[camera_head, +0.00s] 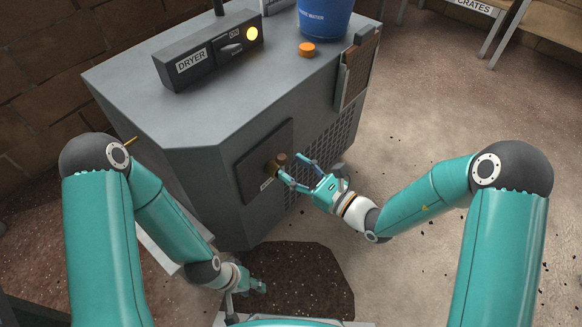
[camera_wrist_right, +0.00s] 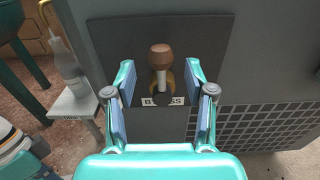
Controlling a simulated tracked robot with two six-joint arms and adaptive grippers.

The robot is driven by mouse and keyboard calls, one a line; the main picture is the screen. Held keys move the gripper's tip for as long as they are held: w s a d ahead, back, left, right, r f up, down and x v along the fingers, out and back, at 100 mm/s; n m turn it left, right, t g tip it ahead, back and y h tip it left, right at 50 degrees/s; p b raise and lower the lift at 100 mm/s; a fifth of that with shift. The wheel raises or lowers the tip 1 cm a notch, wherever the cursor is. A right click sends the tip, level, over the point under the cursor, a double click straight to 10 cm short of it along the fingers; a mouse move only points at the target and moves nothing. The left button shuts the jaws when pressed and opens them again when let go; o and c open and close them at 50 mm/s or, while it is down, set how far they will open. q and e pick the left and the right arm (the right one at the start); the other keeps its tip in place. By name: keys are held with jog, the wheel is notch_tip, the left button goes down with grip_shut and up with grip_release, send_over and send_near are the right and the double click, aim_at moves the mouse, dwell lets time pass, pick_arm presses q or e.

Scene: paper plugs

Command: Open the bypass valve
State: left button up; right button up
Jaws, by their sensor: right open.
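The bypass valve (camera_head: 281,159) is a brown-capped lever on a brass base, mounted on a dark plate (camera_head: 246,166) on the grey dryer's side. In the right wrist view the valve's brown knob (camera_wrist_right: 160,56) stands upright above a white label, partly covered, reading "B…SS". My right gripper (camera_head: 291,167) is open, facing the plate. In the wrist view its two fingers (camera_wrist_right: 161,72) stand left and right of the valve, with a gap on each side. My left gripper (camera_head: 247,299) is low, near the floor; its opening is unclear.
The dryer (camera_head: 160,115) carries a control box (camera_head: 208,55) with a lit yellow lamp, an orange button (camera_head: 307,49) and a blue bucket (camera_head: 324,18). A bottle (camera_wrist_right: 69,72) stands on a white stand (camera_wrist_right: 72,104) at left. A dark patch (camera_head: 300,275) lies on the floor.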

aim_at(286, 161)
jog(key=shift+x, duration=1.5)
jog(key=c, duration=0.8)
